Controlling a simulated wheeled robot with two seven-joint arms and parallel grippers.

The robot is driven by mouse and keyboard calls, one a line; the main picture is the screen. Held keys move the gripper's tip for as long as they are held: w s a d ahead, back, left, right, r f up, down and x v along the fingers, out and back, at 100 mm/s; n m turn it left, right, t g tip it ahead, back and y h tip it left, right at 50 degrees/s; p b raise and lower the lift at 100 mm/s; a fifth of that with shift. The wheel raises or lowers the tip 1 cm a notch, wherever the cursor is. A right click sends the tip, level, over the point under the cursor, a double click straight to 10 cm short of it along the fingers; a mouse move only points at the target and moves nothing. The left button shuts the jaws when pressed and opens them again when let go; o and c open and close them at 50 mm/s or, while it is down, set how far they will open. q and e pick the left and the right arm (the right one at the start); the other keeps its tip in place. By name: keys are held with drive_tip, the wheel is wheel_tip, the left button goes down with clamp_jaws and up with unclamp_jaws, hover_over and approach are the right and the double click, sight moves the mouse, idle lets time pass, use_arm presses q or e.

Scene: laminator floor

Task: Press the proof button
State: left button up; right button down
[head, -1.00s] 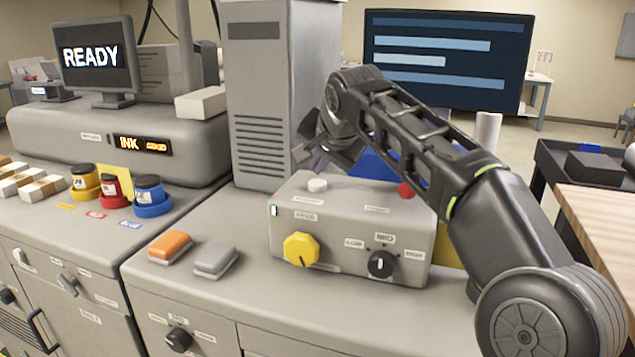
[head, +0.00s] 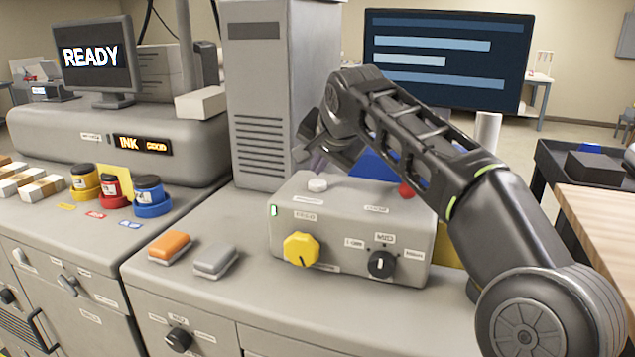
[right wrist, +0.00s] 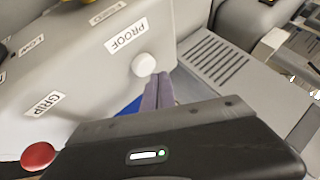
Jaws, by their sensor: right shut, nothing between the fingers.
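The proof button is a white round knob (head: 317,185) on top of the grey control box (head: 346,214), at its left. In the right wrist view the white button (right wrist: 145,64) stands beside a label reading PROOF (right wrist: 126,37). My right gripper (head: 318,163) is just behind the button in the head view. Its purple fingers (right wrist: 157,90) are shut and empty, with tips close to the button's edge. I cannot tell whether they touch it. My left gripper is not in view.
A red button (head: 406,190) is on the box's right, near my forearm. A yellow knob (head: 301,249) and a black knob (head: 382,264) are on its front. A tall grey vented cabinet (head: 258,110) stands behind. Orange (head: 170,246) and grey (head: 215,260) blocks lie left.

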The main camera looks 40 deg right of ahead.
sight(319, 184)
drive_tip(key=shift+f, duration=0.2)
drive_tip(key=shift+f+b, duration=0.25)
drive_tip(key=shift+b, duration=0.05)
drive_tip(key=shift+f+b, duration=0.5)
drive_tip(key=shift+f, duration=0.05)
idle(0.6)
drive_tip(key=shift+r, duration=0.1)
drive_tip(key=shift+r+p, duration=0.9)
drive_tip(key=shift+p, duration=0.05)
wheel_tip(319, 184, up, 5)
drive_tip(key=p, duration=0.4)
drive_tip(key=shift+p, duration=0.3)
idle(0.7)
